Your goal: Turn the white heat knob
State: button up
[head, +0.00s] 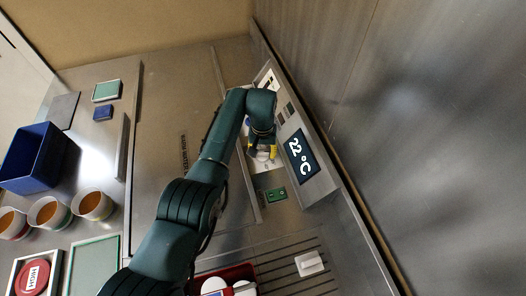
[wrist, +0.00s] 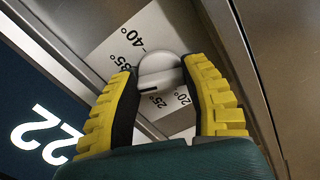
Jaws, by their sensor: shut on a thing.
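The white heat knob (wrist: 160,74) sits on a white dial plate (wrist: 118,45) printed with 20°, 25°, 35° and 40°. A dark mark on the knob lies on its lower side, near the 25° label. My gripper (wrist: 161,67) is shut on the knob, with one yellow-and-black finger on each side of it. In the head view my gripper (head: 263,150) is at the panel beside the display, and my arm and fingers hide most of the knob. The dark display (head: 300,154) reads 22 °C; part of it also shows in the wrist view (wrist: 40,130).
A green block (head: 276,194) lies below the dial. A ribbed drain area with a white block (head: 309,263) is at the bottom. On the left stand a blue bin (head: 32,158), several cups with orange contents (head: 92,205) and a red HIGH disc (head: 33,276). A tall steel wall (head: 420,110) rises at right.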

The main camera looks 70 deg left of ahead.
aim_at(262, 151)
jog(key=m, duration=0.7)
jog(key=shift+s+f, duration=0.15)
jog(key=m, duration=0.6)
jog(key=shift+a+m, duration=0.15)
jog(key=shift+m, duration=0.25)
jog(key=o, duration=1.2)
notch_tip(262, 151, up, 12)
jog(key=shift+a, duration=0.1)
